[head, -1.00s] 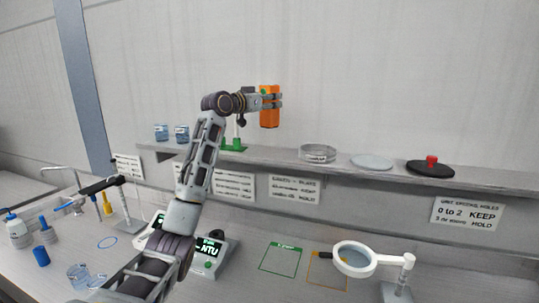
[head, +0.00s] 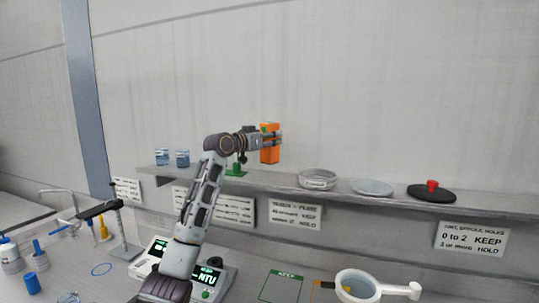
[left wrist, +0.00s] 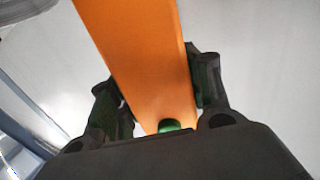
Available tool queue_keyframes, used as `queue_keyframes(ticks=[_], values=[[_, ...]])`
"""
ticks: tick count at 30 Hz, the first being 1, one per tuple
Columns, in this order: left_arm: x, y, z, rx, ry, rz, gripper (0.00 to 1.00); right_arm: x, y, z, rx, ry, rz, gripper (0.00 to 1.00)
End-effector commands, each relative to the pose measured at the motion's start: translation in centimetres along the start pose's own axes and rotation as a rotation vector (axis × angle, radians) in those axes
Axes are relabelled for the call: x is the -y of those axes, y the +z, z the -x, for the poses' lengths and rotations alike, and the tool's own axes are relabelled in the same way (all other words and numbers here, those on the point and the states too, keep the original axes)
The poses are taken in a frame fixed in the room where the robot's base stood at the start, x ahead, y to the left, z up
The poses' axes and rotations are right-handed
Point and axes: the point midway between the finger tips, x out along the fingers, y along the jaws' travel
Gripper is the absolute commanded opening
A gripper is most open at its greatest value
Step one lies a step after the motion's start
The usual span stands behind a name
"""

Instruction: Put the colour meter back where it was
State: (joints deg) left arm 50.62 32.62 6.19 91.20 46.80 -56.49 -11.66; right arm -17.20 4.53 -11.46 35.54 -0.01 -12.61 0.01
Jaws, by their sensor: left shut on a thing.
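The orange colour meter (head: 269,150) is upright in my left gripper (head: 274,141), just above the level of the wall shelf in the head view. The left gripper is shut on it. In the left wrist view the meter (left wrist: 140,60) runs up between the two dark fingers, with a green button near its lower end. A green piece (head: 236,169) stands on the shelf just left of the meter, partly behind my left gripper. My right gripper is not in view.
The shelf (head: 340,190) holds glass beakers (head: 182,158) at left, a glass dish (head: 317,179), a pale disc (head: 372,187) and a black disc with a red knob (head: 432,192). Below are a turbidity meter (head: 207,280) and a magnifier lamp (head: 357,285).

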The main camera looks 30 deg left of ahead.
Motion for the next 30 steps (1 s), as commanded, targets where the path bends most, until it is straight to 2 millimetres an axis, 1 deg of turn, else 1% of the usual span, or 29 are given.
queue_keyframes(ticks=[1,6,19,22,30], values=[[0.0,0.5,0.0,0.001,0.0,0.001,0.18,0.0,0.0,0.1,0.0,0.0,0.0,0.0],[0.0,1.6,0.0,0.0,0.0,0.001,0.18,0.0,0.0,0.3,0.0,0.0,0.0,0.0],[0.0,1.8,0.0,-0.002,0.0,0.0,0.18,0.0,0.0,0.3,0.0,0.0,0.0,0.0],[0.0,2.1,0.0,-0.001,0.001,0.001,0.18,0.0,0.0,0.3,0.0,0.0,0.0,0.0],[0.0,4.3,0.0,0.001,0.0,0.002,0.18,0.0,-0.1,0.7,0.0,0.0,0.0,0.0]])
